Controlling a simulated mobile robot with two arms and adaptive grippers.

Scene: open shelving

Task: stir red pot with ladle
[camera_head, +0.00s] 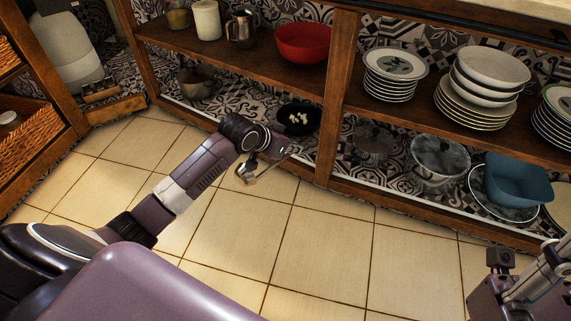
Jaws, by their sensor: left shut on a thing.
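A red bowl-shaped vessel (303,43) stands on the upper shelf, back centre; it is the only red vessel in view. My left gripper (260,170) is at the end of the arm from the left, over the tiled floor in front of the lower shelf. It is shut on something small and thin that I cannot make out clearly. It is well below the red vessel and apart from it. No ladle can be clearly recognised. My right gripper (545,272) is partly in view at the lower right edge; its fingertips are unclear.
A dark pan (298,118) with pale pieces sits on the lower shelf close behind my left gripper. Stacked plates (390,75), bowls (492,68), a glass bowl (440,158) and a blue tub (518,180) fill the right shelving. A wooden post (335,100) divides the shelves. The floor is clear.

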